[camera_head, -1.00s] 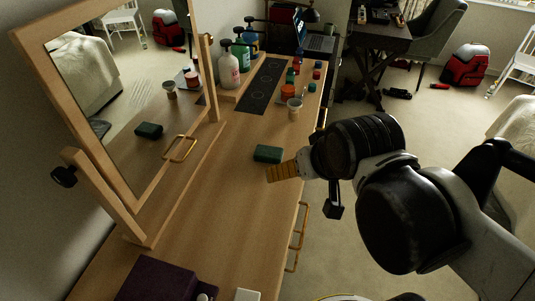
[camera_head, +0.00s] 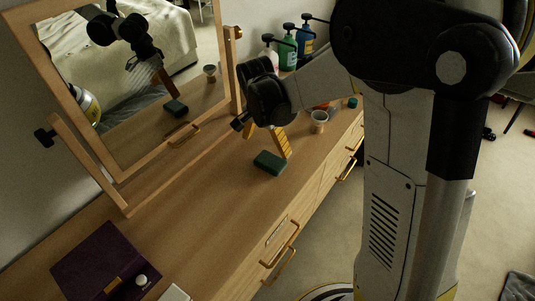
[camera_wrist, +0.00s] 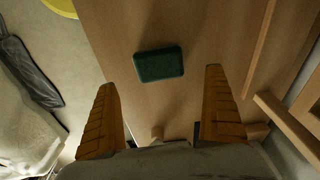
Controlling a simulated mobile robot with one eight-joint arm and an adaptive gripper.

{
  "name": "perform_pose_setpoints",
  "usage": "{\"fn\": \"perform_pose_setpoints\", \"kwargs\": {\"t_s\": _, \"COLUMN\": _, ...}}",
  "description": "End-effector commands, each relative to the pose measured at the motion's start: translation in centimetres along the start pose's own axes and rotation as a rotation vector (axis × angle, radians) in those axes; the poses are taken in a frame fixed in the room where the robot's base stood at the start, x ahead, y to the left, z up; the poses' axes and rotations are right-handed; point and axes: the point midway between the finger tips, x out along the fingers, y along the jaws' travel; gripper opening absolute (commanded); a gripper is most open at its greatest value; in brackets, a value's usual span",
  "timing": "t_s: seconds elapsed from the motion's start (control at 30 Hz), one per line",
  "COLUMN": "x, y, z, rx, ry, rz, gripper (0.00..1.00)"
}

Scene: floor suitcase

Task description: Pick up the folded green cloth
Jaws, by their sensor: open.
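The folded green cloth (camera_head: 269,162) is a small dark green block lying flat on the wooden dresser top (camera_head: 200,210). In the wrist view the cloth (camera_wrist: 159,64) lies beyond and between my two yellow fingers, nearer the left one. My gripper (camera_wrist: 165,85) is open and empty. In the head view my gripper (camera_head: 268,142) is above the dresser, just behind the cloth, with one finger ending close to it. I cannot tell the exact height gap. The cloth and my arm also show in the mirror.
A tilting mirror (camera_head: 150,90) in a wooden frame stands along the left side of the dresser. A small cup (camera_head: 319,121) stands behind the cloth. Pump bottles (camera_head: 288,48) are at the back. A purple box (camera_head: 100,265) lies at the front left. The dresser top around the cloth is clear.

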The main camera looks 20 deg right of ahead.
Motion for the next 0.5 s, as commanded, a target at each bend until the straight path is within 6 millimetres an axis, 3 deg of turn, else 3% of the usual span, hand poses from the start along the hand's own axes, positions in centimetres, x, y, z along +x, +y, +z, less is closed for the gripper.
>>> {"fn": "perform_pose_setpoints", "kwargs": {"t_s": 0.2, "x": 3.8, "y": 0.0, "z": 0.0, "rx": 0.000, "ry": 0.000, "rz": -0.001, "gripper": 1.00}}
{"fn": "perform_pose_setpoints", "kwargs": {"t_s": 0.5, "x": 6.9, "y": 0.2, "z": -0.3, "rx": -0.002, "ry": 0.000, "rz": -0.002, "gripper": 1.00}}
